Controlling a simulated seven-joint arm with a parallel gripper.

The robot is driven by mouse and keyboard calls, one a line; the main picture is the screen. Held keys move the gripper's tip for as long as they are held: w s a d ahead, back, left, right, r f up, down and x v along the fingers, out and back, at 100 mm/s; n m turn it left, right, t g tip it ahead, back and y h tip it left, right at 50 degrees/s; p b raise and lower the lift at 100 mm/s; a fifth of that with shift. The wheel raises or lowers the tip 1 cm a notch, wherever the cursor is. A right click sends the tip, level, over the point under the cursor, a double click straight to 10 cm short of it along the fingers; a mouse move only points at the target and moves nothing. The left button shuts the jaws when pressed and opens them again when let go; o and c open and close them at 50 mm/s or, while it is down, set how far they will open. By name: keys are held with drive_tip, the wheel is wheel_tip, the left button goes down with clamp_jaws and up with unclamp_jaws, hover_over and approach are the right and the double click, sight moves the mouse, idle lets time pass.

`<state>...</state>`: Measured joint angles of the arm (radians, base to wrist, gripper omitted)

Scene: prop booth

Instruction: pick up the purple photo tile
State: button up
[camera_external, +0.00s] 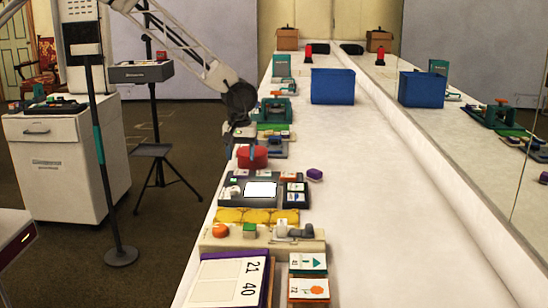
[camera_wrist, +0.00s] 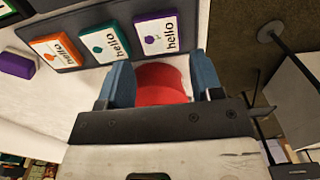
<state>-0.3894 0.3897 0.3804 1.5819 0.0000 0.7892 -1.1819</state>
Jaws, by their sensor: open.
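The purple photo tile (camera_wrist: 157,34) shows in the wrist view as a white card with a purple picture, the word "hello" and a purple edge. It lies at the right end of a row on a dark tray (camera_wrist: 72,53), beside a green-edged tile (camera_wrist: 105,43) and an orange-edged tile (camera_wrist: 58,50). In the external view the purple tile is too small to tell surely. My gripper (camera_wrist: 160,62) is open, its two blue fingers apart. A red round object (camera_wrist: 162,82) shows between the fingers, partly hidden by the gripper body. The purple tile lies just beyond the fingertips in the picture.
A small purple block (camera_external: 314,174) sits right of the tray on the white counter (camera_external: 370,200). A blue bin (camera_external: 333,86) stands farther back. Several props and cards line the counter's left edge. The counter's middle is clear; a mirror runs along the right.

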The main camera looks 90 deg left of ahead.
sight(242, 172)
drive_tip(key=shift+f, duration=2.6)
drive_tip(key=c, duration=0.6)
drive_tip(key=shift+r, duration=0.15)
drive_tip(key=shift+r, duration=1.45)
drive_tip(key=shift+s+r, duration=0.2)
drive_tip(key=shift+s, duration=0.05)
drive_tip(key=s+d, duration=0.2)
drive_tip(key=s, duration=0.2)
drive_tip(key=s+d+r, duration=0.1)
drive_tip(key=s+d, duration=0.1)
drive_tip(key=s, duration=0.3)
drive_tip(key=s+d, duration=0.2)
drive_tip(key=s, duration=0.3)
drive_tip(key=shift+s+r, duration=0.15)
drive_tip(key=shift+r, duration=0.05)
